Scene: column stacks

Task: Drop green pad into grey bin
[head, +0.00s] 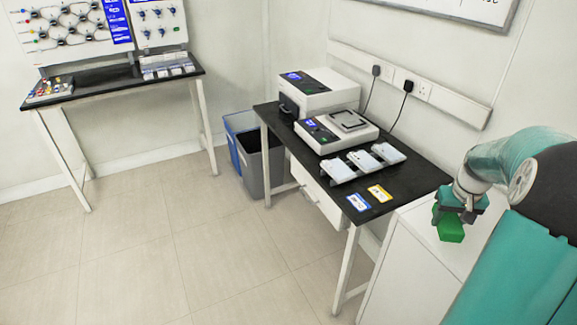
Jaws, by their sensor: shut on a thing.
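The green pad (450,229) is a small green block at the right of the head view. My gripper (456,209) is shut on it and holds it over a white cabinet top. The gripper covers the upper part of the pad. The grey bin (255,171) stands on the floor near the middle of the view, beside the left end of the black-topped bench. It is open at the top, and its inside is dark. My gripper is well to the right of the bin and apart from it.
A blue bin (233,128) stands behind the grey bin. The black bench (408,176) carries two machines, white trays and two small cards. A white cabinet (408,262) stands at its near end. Another table (106,90) is at the back left. The tiled floor (170,235) is clear.

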